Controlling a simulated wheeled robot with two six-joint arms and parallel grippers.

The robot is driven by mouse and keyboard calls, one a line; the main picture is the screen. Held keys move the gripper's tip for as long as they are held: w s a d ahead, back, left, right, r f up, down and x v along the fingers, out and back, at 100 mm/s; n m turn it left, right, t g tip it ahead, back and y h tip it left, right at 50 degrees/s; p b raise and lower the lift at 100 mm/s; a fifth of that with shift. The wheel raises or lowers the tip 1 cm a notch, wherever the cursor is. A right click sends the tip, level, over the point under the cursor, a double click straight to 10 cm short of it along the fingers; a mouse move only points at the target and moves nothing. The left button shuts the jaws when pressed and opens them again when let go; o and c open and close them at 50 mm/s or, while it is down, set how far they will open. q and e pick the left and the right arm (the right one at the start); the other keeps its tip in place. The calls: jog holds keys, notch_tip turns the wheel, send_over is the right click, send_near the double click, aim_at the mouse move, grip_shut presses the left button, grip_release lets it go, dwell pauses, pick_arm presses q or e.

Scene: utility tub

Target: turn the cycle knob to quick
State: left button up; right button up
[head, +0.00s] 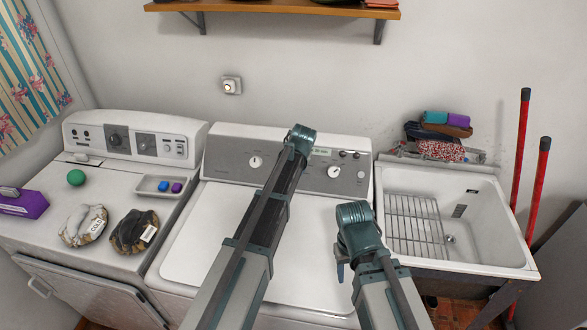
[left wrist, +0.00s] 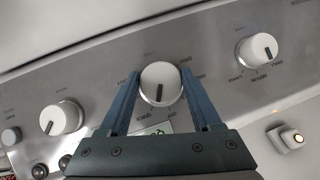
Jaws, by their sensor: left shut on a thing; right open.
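The washer's control panel (head: 228,155) carries white round knobs. A left knob (head: 255,162) and a right knob (head: 334,171) show in the head view; my left arm hides the middle one. In the left wrist view, the middle knob (left wrist: 160,83) sits between the fingers of my left gripper (left wrist: 161,82), which is shut on it. Its dark pointer line runs toward the lower edge of the picture. My right gripper (head: 343,262) is open and empty above the washer lid, apart from the panel.
The dryer (head: 105,195) at left bears a green ball (head: 76,178), a purple box (head: 22,204), bags and a small tray (head: 152,187). A sink (head: 478,225) with a rack stands right. A shelf (head: 270,12) hangs above. Red poles (head: 523,150) lean far right.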

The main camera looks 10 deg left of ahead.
pick_arm(q)
jog(key=shift+s+m+t+y+b, duration=0.1)
jog(key=shift+m+t+y+b, duration=0.25)
jog(key=shift+m+y, duration=0.35)
pick_arm(e)
jog(key=shift+f, duration=0.5)
pick_arm(q)
jog(key=o, duration=1.4)
jog(key=shift+c, duration=0.2)
jog(key=p+v, duration=1.1)
jog(key=v, duration=0.2)
jog(key=shift+d+r, duration=0.25)
jog(key=shift+r, duration=0.1)
pick_arm(e)
notch_tip(320, 180, up, 12)
jog(key=shift+f, duration=0.2)
